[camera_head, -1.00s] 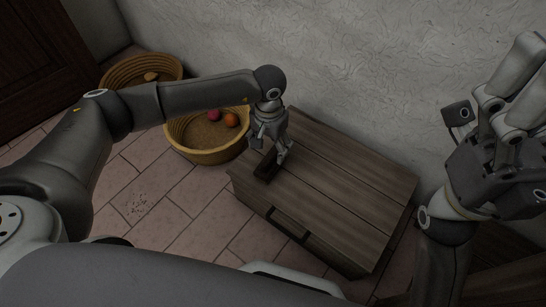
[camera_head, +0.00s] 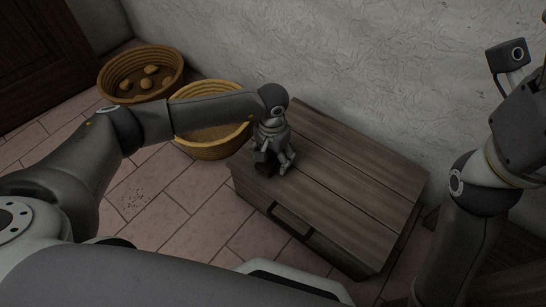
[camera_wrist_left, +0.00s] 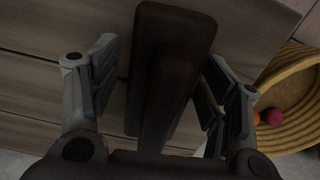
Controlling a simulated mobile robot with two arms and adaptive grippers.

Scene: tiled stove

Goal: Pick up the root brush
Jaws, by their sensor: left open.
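The root brush is a dark brown, long block, seen best in the left wrist view (camera_wrist_left: 170,70). It lies on the wooden chest near its left end. In the head view only a dark bit of it (camera_head: 264,169) shows under my left gripper (camera_head: 275,161). My left gripper is open and points down over the brush, with fingers on both sides of it. In the wrist view, gaps show between the fingers and the brush. My right gripper (camera_head: 525,125) is at the right edge, away from the chest; its fingers are out of view.
The wooden chest (camera_head: 335,185) has a dark handle (camera_head: 291,221) on its front and stands near the wall. A wicker basket (camera_head: 212,150) stands left of it, partly behind my left arm. Another basket (camera_head: 140,99) farther left holds several round brown things. Tiled floor (camera_head: 170,200) is clear in front.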

